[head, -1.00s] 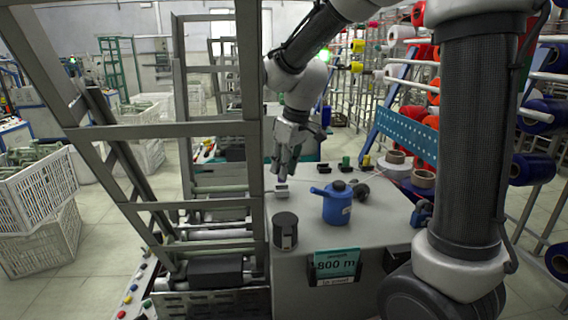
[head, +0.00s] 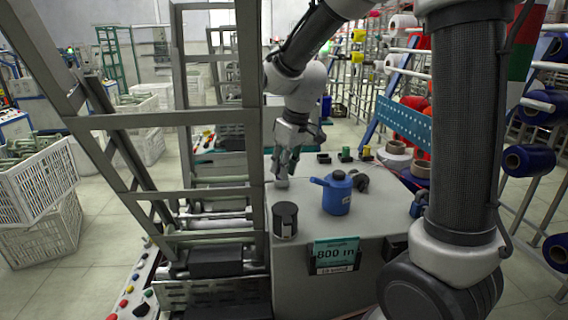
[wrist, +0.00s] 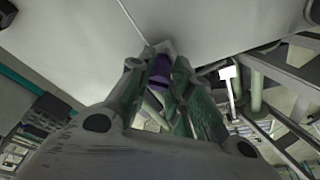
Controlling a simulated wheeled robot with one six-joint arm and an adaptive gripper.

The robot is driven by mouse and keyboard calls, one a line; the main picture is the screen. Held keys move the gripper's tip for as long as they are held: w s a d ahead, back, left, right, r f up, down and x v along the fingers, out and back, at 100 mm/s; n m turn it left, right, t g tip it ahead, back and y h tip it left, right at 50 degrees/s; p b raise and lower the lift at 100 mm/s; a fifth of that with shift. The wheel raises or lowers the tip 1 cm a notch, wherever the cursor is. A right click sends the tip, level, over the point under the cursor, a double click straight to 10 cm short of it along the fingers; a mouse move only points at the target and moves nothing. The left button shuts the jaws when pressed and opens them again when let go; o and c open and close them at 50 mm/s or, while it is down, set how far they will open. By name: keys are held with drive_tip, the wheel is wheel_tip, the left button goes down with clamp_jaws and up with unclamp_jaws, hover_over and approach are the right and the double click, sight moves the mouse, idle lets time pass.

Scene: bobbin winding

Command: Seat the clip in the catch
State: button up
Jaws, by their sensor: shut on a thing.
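My gripper (head: 282,172) points down over the left edge of the grey worktop, just above or at a small grey piece (head: 281,183). In the wrist view my gripper (wrist: 160,85) has its green fingers close around a small purple piece (wrist: 160,70), which may be the clip. A small grey part (wrist: 162,47) shows at the far end of the purple piece. I cannot tell whether it is the catch or whether the two are joined. The fingers hide the sides of the held piece.
A grey metal frame (head: 252,130) rises close on the left. Thread spools fill racks at the right.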

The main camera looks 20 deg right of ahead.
drive_tip(key=o, duration=1)
drive_tip(key=v, duration=1.2)
drive_tip(key=s+d+f+m, duration=0.1)
drive_tip(key=s+d+m, duration=0.1)
drive_tip(key=s+d, duration=0.2)
drive_tip(key=s+d+f+m+t+h, duration=0.1)
drive_tip(key=s+d, duration=0.3)
drive_tip(key=s, duration=0.6)
drive_tip(key=s+d+f+m+t, duration=0.1)
drive_tip(key=s+d+m, duration=0.2)
drive_tip(key=s, duration=0.5)
drive_tip(key=shift+d+f+m+h, duration=0.15)
drive_tip(key=shift+d+m+h, duration=0.2)
drive_tip(key=shift+d, duration=0.55)
